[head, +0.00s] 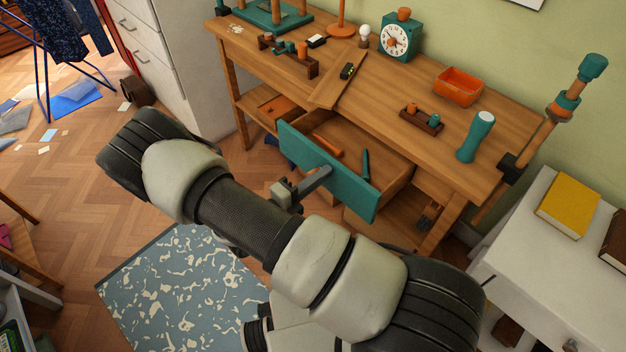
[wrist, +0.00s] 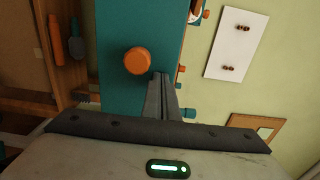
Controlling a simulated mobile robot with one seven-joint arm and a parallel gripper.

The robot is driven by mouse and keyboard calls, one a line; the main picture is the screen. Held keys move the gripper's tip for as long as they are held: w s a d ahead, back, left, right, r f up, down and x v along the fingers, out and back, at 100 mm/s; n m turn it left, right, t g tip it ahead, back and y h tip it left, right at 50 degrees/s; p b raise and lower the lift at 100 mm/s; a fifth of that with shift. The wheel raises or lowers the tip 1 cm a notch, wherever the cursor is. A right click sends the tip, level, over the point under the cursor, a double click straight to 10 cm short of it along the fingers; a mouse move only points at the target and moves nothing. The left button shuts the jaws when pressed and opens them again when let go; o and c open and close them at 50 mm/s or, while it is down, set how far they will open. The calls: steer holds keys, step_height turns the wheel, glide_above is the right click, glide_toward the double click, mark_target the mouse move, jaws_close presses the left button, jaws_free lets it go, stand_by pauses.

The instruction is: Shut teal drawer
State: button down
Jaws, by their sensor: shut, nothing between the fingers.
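The teal drawer (head: 350,190) stands pulled out from the wooden workbench. Its open top shows an orange-handled tool (head: 328,146) and a teal tool (head: 365,165) inside. My gripper (head: 325,172) is in front of the drawer's teal face, fingers pointing at it. In the wrist view, the teal face (wrist: 115,85) carries a round orange knob (wrist: 138,61). My shut, empty fingers (wrist: 161,78) are just right of the knob there. I cannot tell whether they touch the face. The knob is hidden in the head view.
The workbench top (head: 385,95) holds a teal clock (head: 400,40), an orange bin (head: 459,86) and a teal flask (head: 475,137). A white cabinet (head: 540,245) stands at the right. A blue patterned mat (head: 185,285) lies on the floor.

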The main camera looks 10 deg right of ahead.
steer(key=x, duration=1.6)
steer(key=shift+w+d+p, duration=0.2)
steer(key=shift+d+p, duration=0.1)
steer(key=shift+p, duration=0.1)
steer(key=p+v, duration=0.2)
steer(key=v, duration=1.2)
steer(key=s+a+r+n+g+y, duration=0.15)
steer(key=s+r+n+y, duration=0.4)
steer(key=r+n, duration=0.55)
steer(key=s+a+r+n+g+y, duration=0.15)
steer(key=s+r+n+y, duration=0.5)
steer(key=r, duration=0.65)
steer(key=s+a+r+n+g+y, duration=0.1)
steer(key=s+a+r+n+y, duration=0.25)
steer(key=s+r+n, duration=0.6)
step_height(320, 180, up, 22)
steer(key=w+n+p, duration=0.2)
steer(key=n+p, duration=0.1)
steer(key=p, duration=1.7)
steer(key=shift+d+t, duration=0.3)
steer(key=shift+d, duration=0.1)
